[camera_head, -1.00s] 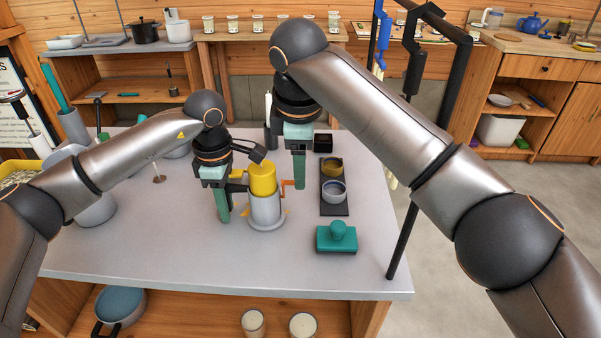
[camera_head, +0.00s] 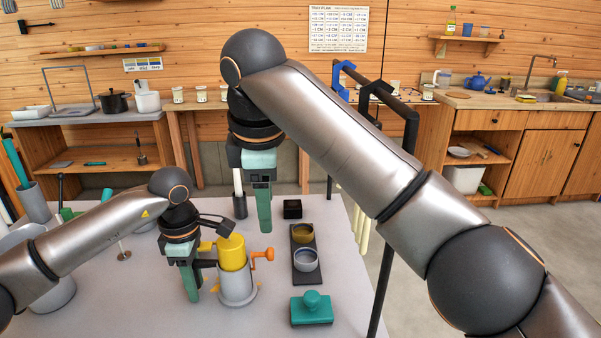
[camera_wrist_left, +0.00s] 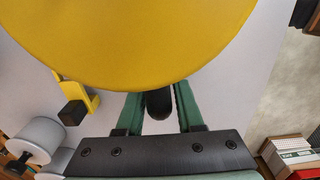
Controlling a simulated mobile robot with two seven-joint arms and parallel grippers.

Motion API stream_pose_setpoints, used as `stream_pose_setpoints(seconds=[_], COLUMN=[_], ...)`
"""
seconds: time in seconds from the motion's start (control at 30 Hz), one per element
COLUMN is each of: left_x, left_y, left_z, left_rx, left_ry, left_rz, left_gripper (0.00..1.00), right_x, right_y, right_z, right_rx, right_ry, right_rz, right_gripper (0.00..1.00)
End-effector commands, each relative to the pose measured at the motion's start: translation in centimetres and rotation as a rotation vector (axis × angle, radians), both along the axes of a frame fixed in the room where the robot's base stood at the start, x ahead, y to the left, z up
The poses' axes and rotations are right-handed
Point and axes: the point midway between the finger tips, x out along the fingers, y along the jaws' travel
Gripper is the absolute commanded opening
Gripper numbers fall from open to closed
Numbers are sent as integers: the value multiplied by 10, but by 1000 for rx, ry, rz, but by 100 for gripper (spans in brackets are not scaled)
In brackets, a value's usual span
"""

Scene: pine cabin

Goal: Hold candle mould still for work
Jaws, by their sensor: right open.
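The candle mould (camera_head: 237,288) is a grey cylinder with a yellow top (camera_head: 232,252) and an orange crank (camera_head: 263,256) on its right. It stands upright on the grey table. My left gripper (camera_head: 191,287) is at the mould's left side, its green fingers closed around a black handle (camera_head: 209,263). In the left wrist view the black handle (camera_wrist_left: 158,104) sits between the fingers, and the mould's yellow top (camera_wrist_left: 130,40) fills the upper part. My right gripper (camera_head: 264,222) is open and empty, above and behind the crank, apart from the mould.
A dark tray (camera_head: 307,273) with two small round tins lies right of the mould, with a teal block with a knob (camera_head: 311,308) in front. A small black box (camera_head: 292,209) is behind. A black rack (camera_head: 384,200) stands at the table's right edge.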

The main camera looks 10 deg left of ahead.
Motion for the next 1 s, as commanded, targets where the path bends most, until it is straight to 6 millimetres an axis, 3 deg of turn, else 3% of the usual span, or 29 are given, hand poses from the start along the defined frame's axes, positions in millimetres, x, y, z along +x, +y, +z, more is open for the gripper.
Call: stream_pose_setpoints(seconds=[0.03,0.2,0.57,1.0], left_x=[0,0,1,1], left_y=[0,0,0,-1], left_z=[0,0,7,94], left_rx=[0,0,0,0], left_ry=[0,0,-3,-3], left_rz=[0,0,0,-1], left_gripper=[43,62,62,62], right_x=[0,0,0,0], right_y=[0,0,0,0], right_z=[0,0,0,0], right_rx=[0,0,0,0], right_ry=[0,0,0,0], right_rz=[0,0,0,0], right_gripper=[62,62,62,62])
